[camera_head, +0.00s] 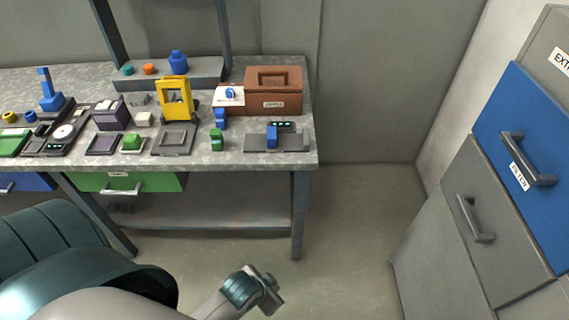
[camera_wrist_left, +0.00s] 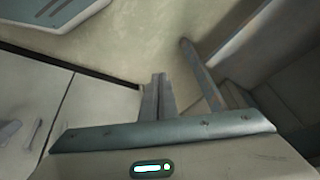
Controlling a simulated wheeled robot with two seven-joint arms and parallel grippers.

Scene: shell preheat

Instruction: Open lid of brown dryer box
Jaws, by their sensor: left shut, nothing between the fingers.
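The brown dryer box (camera_head: 285,102) stands at the back right corner of the grey workbench. Its lid (camera_head: 273,76) carries a raised brown handle and looks closed. A small label is on its front. My left gripper (camera_head: 268,290) is low in front of the bench, well short of the box and over the floor. Its fingers (camera_wrist_left: 158,92) show together in the left wrist view, shut with nothing between them. The box does not show in the left wrist view. My right gripper is not in view.
The workbench (camera_head: 215,150) bears a yellow device (camera_head: 176,98), a grey device (camera_head: 287,137) in front of the box and several small parts. A green drawer (camera_head: 125,182) is under its top. A cabinet with a blue drawer (camera_head: 520,150) stands right. Floor between is clear.

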